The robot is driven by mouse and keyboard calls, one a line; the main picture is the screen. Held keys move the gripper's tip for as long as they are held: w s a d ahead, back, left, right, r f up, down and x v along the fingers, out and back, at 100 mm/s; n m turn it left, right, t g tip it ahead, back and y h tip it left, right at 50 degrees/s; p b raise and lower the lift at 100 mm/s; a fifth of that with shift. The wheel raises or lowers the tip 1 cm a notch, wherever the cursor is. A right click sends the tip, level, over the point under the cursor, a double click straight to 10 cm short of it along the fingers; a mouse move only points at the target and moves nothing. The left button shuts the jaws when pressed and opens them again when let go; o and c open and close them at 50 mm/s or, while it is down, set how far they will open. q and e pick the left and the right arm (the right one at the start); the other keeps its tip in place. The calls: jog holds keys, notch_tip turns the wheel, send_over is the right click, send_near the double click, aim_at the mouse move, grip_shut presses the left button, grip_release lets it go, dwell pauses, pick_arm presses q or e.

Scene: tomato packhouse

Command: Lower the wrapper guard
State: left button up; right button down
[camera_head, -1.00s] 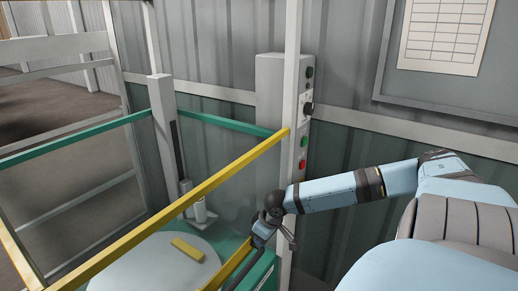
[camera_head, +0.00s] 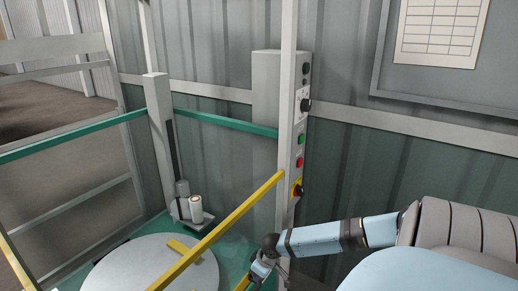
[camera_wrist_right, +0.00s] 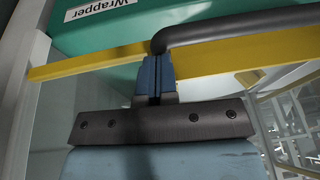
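The wrapper guard is a frame with yellow bars; its upper bar (camera_head: 232,218) slopes across the head view, from the grey post down to the lower edge. The guard's lower yellow bar (camera_wrist_right: 90,62) crosses the right wrist view and carries a dark handle (camera_wrist_right: 230,26). My right gripper (camera_head: 262,264) is at this lower bar, low in the head view. In the right wrist view its fingers (camera_wrist_right: 156,72) are closed around the bent end of the handle. My left gripper is not in view.
A round grey turntable (camera_head: 130,268) stands behind the guard, with a mast (camera_head: 160,135) and film roll (camera_head: 196,208) beyond. A control panel (camera_head: 300,125) with buttons is on the post. A green panel labelled Wrapper (camera_wrist_right: 140,28) lies close past the handle.

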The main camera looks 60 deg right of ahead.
jog(key=shift+s+f, duration=0.15)
jog(key=shift+f, duration=0.05)
jog(key=shift+r+p, duration=0.4)
jog(key=shift+p, duration=0.1)
jog(key=r+p, duration=0.3)
jog(key=p, duration=0.1)
jog(key=shift+w+d+r, duration=0.2)
jog(key=shift+d+r, duration=0.1)
jog(key=shift+r, duration=0.05)
jog(key=v, duration=1)
jog(key=shift+d+p, duration=0.15)
jog(key=shift+p, duration=0.25)
jog(key=shift+f, duration=0.1)
jog(key=shift+s, duration=0.1)
